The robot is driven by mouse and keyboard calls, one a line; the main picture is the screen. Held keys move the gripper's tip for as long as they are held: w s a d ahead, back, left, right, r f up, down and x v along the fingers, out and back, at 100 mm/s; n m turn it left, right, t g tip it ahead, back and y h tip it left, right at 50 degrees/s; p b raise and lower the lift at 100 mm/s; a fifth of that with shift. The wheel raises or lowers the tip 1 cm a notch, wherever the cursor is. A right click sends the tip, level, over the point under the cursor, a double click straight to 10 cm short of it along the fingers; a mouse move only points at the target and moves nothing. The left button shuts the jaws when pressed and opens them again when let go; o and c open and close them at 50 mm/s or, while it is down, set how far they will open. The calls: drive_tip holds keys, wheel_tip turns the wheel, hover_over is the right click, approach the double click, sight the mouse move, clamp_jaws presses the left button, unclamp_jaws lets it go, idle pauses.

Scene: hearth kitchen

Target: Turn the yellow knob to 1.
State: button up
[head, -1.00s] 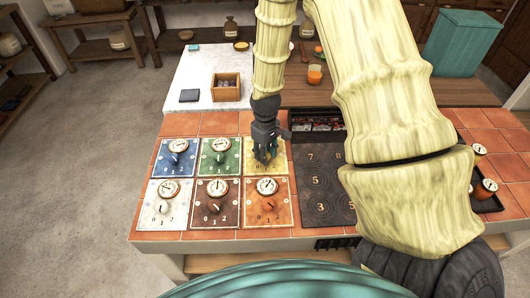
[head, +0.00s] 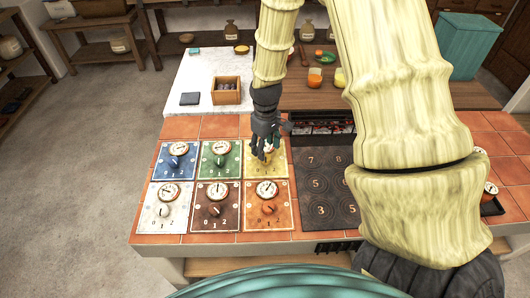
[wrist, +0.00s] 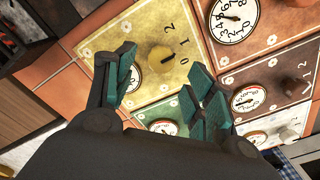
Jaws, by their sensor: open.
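The yellow panel (head: 265,172) is at the back right of the block of knob panels, partly covered by my gripper in the head view. In the wrist view, the yellow knob (wrist: 160,59) stands on this panel (wrist: 196,30), beside the marks 0, 1 and 2. I cannot tell exactly which mark it points at. The panel's dial (wrist: 136,78) is partly hidden by a finger. My gripper (head: 262,153) is over the panel, with its fingers (wrist: 163,66) open on either side of the knob in the picture. No contact with the knob shows.
Blue (head: 175,161), green (head: 220,160), white (head: 161,207), brown (head: 214,205) and orange (head: 269,205) panels with knobs lie close by. A dark numbered plate (head: 325,185) is to the right. A wooden box (head: 226,91) stands on the white counter behind.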

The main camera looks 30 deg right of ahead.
sight(266, 157)
wheel_tip(266, 157, up, 7)
idle(0.4)
drive_tip(key=shift+w+r, duration=0.1)
drive_tip(key=shift+r, duration=0.05)
idle(0.4)
